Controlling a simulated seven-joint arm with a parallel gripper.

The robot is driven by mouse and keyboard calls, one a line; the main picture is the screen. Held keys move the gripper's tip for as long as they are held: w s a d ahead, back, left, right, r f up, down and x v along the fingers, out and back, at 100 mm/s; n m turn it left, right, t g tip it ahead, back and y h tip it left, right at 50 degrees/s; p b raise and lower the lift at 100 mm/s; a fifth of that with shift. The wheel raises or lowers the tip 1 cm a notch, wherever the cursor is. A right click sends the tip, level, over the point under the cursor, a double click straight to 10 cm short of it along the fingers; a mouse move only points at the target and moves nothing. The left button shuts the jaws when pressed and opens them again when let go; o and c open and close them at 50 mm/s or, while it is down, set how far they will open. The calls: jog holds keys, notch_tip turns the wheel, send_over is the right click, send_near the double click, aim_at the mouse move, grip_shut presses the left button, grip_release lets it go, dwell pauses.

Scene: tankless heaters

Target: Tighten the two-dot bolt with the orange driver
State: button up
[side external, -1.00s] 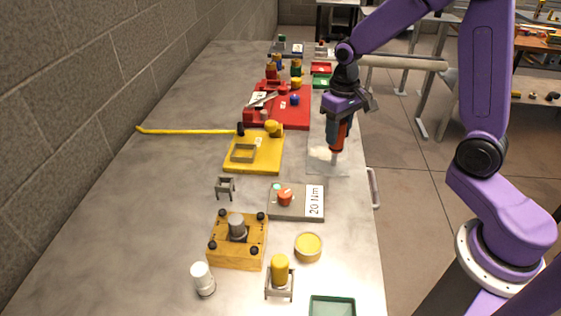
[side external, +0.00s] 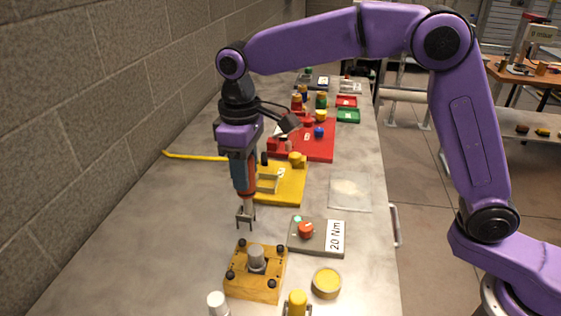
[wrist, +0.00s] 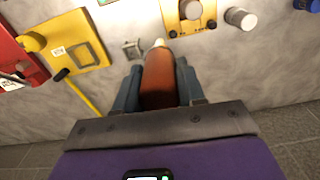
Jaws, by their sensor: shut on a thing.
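My gripper (side external: 243,176) is shut on the orange driver (wrist: 158,78), which points down with its pale tip lowest. In the side external view the driver (side external: 250,180) hangs just behind the wooden block (side external: 240,283), with its tip over or beside a small grey stand (side external: 246,221); I cannot tell if they touch. The block has black bolts at its corners, such as the near-left bolt (side external: 230,275), and a grey cylinder (side external: 257,258) in its middle. In the wrist view the block (wrist: 178,5) is at the top. No dot marks can be made out, so the two-dot bolt cannot be picked out.
A grey plate (side external: 299,246) with a red knob and a "20 Nm" label lies right of the block. A yellow tin (side external: 326,283), a yellow cylinder (side external: 297,303) and a white bottle (side external: 217,303) stand nearby. A yellow plate (side external: 292,190) lies behind. The left tabletop is mostly clear.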

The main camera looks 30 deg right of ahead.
notch_tip(320, 180, down, 5)
jog(key=a, duration=0.2)
jog(key=shift+s+a+f+n, duration=0.2)
jog(key=shift+s+a+n, duration=0.1)
jog(key=shift+s+n, duration=0.15)
dwell(0.4)
jog(key=shift+f, duration=0.6)
dwell(2.9)
notch_tip(320, 180, up, 7)
dwell(1.1)
jog(key=shift+r, duration=0.1)
